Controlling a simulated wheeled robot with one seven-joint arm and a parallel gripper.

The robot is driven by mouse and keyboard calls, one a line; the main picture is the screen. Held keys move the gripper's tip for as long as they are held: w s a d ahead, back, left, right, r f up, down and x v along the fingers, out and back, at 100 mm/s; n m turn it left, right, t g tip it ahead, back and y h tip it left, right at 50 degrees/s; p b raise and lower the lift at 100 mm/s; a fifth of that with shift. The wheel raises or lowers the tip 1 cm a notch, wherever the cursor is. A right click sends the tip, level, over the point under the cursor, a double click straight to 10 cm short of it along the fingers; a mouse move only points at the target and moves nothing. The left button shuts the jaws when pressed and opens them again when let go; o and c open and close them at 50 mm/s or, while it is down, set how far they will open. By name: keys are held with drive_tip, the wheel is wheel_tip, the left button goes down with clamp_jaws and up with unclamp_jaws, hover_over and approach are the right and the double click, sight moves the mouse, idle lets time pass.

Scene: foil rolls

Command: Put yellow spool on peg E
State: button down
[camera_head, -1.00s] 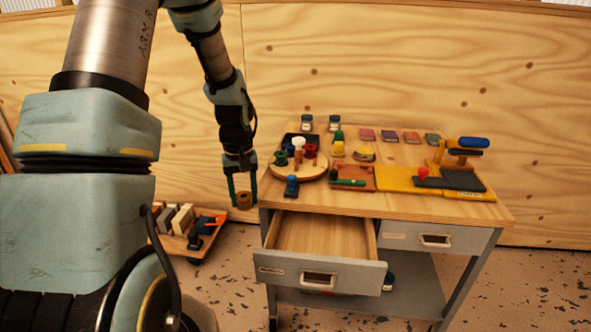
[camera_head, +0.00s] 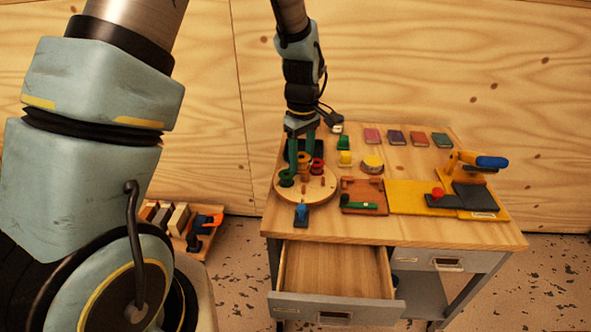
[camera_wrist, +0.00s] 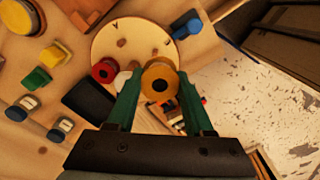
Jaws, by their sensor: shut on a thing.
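My gripper (camera_head: 301,150) is over the far part of the round wooden peg board (camera_head: 321,193). It is shut on the yellow spool (camera_wrist: 160,69), which shows between the green fingertips in the wrist view, its dark centre hole facing the camera. How high the spool is above the board, and whether it touches a peg, I cannot tell. A red spool (camera_wrist: 103,70) and a white piece (camera_wrist: 122,79) are beside it. A green spool (camera_head: 287,177) stands at the board's left. Bare pegs show, one (camera_wrist: 123,43) near a letter; I cannot tell which peg is E.
A blue-topped object (camera_head: 301,213) stands in front of the board. A brown tray (camera_head: 361,190) with a green tool is to its right, then a yellow mat (camera_head: 406,195) and a clamp-like tool (camera_head: 472,165). The drawer (camera_head: 337,268) below hangs open.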

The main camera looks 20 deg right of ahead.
sight(304, 186)
drive_tip(key=f, duration=0.3)
drive_tip(key=f+p, duration=0.1)
drive_tip(key=f, duration=0.2)
drive_tip(key=d+f+p, duration=0.1)
drive_tip(key=f, duration=0.2)
drive_tip(key=shift+w+f, duration=0.15)
drive_tip(key=shift+f, duration=0.05)
drive_tip(key=shift+f, duration=0.15)
drive_tip(key=shift+c, duration=1.4)
unclamp_jaws()
